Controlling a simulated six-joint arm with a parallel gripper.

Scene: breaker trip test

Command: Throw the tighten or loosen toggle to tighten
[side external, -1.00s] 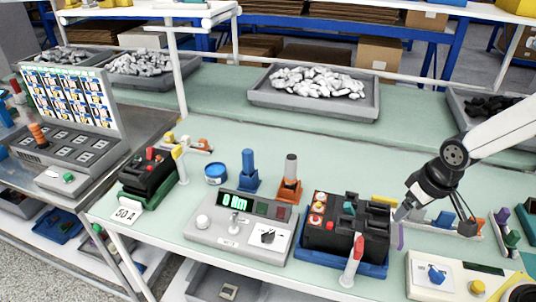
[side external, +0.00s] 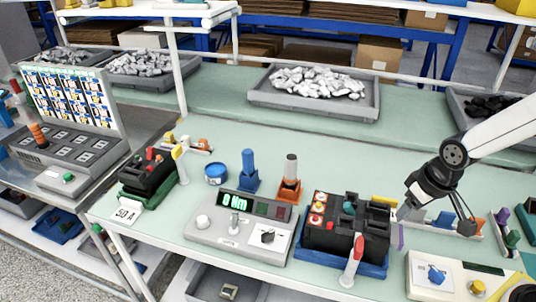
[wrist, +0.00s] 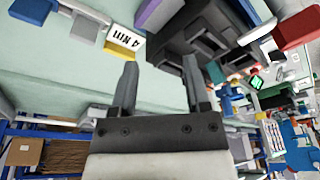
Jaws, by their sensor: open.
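A grey console (side external: 208,234) stands on the front part of the bench, with a green display reading 0 Nm (side external: 236,201). A small silver toggle lever (side external: 235,222) stands up from its top, left of a white plate with a black part on it (side external: 268,237). The lettering by the lever is too small to read. My gripper (side external: 402,212) is to the right of the console, beyond the black breaker block, apart from the toggle. In the wrist view my gripper (wrist: 160,78) is open, with nothing between its two fingers. I cannot make out the toggle there.
A black breaker block (side external: 335,240) in a blue tray (side external: 372,271) stands between the console and my gripper, with a red-and-white upright handle (side external: 354,258) in front. Blue (side external: 249,170) and orange (side external: 289,180) holders stand behind the console.

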